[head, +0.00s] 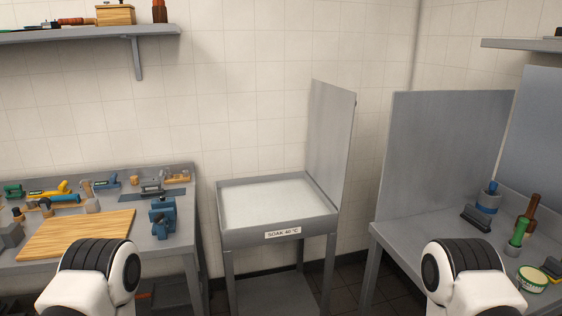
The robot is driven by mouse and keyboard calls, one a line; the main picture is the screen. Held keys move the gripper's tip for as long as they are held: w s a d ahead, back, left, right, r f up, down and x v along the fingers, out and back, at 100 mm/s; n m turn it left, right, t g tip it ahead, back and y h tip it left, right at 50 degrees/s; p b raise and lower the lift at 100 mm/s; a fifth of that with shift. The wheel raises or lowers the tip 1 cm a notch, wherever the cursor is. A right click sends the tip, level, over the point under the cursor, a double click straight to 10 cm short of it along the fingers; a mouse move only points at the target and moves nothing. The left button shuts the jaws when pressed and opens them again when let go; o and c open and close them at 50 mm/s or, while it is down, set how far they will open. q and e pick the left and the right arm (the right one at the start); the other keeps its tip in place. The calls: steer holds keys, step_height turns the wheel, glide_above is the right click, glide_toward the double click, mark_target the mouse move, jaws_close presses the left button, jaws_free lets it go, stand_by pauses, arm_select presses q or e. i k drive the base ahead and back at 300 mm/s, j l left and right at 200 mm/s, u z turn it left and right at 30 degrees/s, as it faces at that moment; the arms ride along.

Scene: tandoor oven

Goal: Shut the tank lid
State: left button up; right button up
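The tank (227,236) is a grey metal basin on legs in the middle of the head view, labelled "SOAK 40 °C" on its front. Its top is open and shows a pale, flat surface inside. The tank lid (329,140) is a flat grey panel standing nearly upright along the tank's right side. Parts of my two arms show at the bottom left and bottom right, both well apart from the tank and lid. Neither gripper shows in this view.
A left workbench (184,236) holds a wooden board (77,234), a blue vise (163,217) and several tools. A right bench (392,243) with a grey back panel (445,142) holds brushes and a tin (532,279). A wall shelf (88,33) is upper left. Gaps flank the tank.

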mark_target(332, 109)
steer(key=i+z, duration=0.25)
steer(key=i, duration=0.3)
steer(key=i+j+z, duration=0.3)
steer(key=i, duration=0.2)
steer(key=i+j+z, duration=0.25)
steer(key=i, duration=0.3)
